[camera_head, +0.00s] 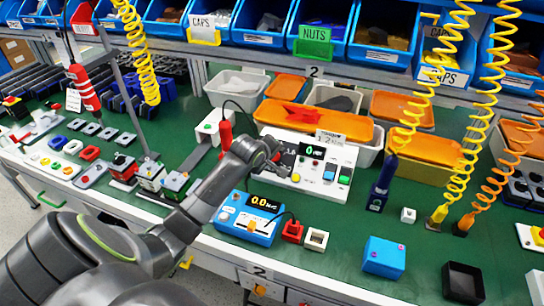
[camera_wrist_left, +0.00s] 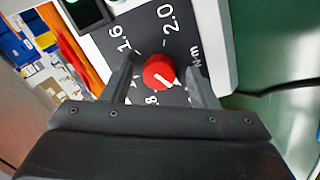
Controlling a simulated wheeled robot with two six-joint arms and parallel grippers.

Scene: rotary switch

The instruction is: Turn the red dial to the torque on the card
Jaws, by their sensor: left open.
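The red dial (camera_wrist_left: 158,74) sits on a black scale plate (camera_wrist_left: 142,42) with white marks; 1.6, 2.0, N·m and a partly hidden number ending in 8 show. The dial's white pointer mark faces lower right in the wrist view. My left gripper (camera_wrist_left: 160,85) is open, one finger on each side of the dial; contact is unclear.
A blue tester (camera_head: 243,228) reading 0.0 stands in front of the box. Red and white small blocks (camera_head: 316,239), a blue block (camera_head: 384,256) and a black tray (camera_head: 463,283) lie rightward. Orange-lidded bins (camera_head: 427,152) stand behind. Coiled yellow cords (camera_head: 405,135) hang at right.

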